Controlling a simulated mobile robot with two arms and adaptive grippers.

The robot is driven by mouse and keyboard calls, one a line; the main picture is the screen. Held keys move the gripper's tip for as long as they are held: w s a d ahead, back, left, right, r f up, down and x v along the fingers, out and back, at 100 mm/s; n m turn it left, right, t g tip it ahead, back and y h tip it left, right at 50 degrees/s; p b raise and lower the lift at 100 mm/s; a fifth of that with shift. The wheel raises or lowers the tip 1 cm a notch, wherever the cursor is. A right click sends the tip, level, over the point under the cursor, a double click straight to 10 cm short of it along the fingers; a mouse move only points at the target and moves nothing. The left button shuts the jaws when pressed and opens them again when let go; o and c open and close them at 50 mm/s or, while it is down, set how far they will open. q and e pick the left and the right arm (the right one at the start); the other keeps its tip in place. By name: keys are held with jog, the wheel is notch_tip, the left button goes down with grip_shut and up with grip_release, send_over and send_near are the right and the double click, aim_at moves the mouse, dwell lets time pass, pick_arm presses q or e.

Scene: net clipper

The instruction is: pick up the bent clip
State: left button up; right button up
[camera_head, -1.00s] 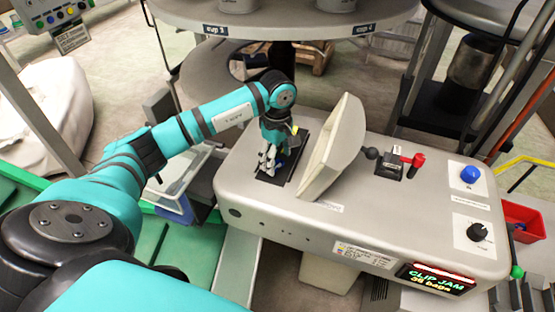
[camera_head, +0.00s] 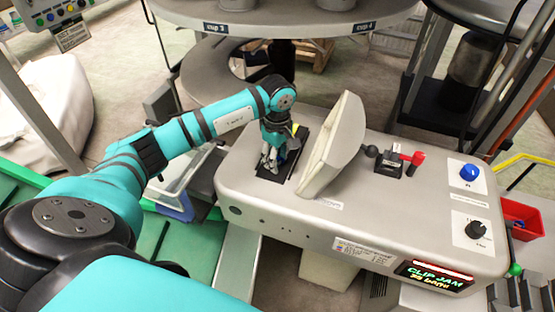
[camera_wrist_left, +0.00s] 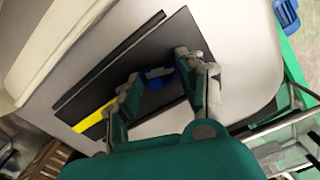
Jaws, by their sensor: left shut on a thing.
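My left gripper (camera_head: 270,157) points down into the dark recessed slot at the left end of the grey clipper machine. In the left wrist view its fingers (camera_wrist_left: 158,74) are closed on a small blue piece (camera_wrist_left: 157,73), which I take for the bent clip. The piece sits between the fingertips over the dark plate (camera_wrist_left: 152,45). Its bend cannot be made out, and the fingers hide its ends. My right gripper is in neither view.
A raised cream guard (camera_head: 335,145) stands close to the right of the gripper. A red-handled lever (camera_head: 416,158), a blue knob (camera_head: 471,172), a black dial (camera_head: 476,229) and a lit "CLIP JAM" display (camera_head: 434,277) are farther right.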

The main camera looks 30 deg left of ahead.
pick_arm(q)
jog(key=shift+r, duration=0.15)
jog(key=shift+r+b, duration=0.25)
jog(key=shift+b, duration=0.05)
jog(key=shift+s+d+r+b, duration=0.1)
jog(key=shift+s+r+b, duration=0.05)
jog(key=shift+r+b, duration=0.4)
jog(key=shift+s+d+r+b, duration=0.1)
jog(key=shift+r+b, duration=0.2)
jog(key=shift+r, duration=0.4)
jog(key=s+d+b, duration=0.1)
jog(key=s+d, duration=0.2)
jog(key=s+d+r+b, duration=0.1)
jog(key=s+d, duration=0.2)
jog(key=s, duration=0.1)
jog(key=s+d+b, duration=0.2)
jog(key=s+d, duration=0.1)
jog(key=shift+s+d+r, duration=0.25)
jog(key=shift+s+d, duration=0.05)
jog(key=shift+s, duration=0.05)
jog(key=shift+s+d+r, duration=0.1)
jog(key=shift+s+d, duration=0.2)
jog(key=shift+s, duration=0.15)
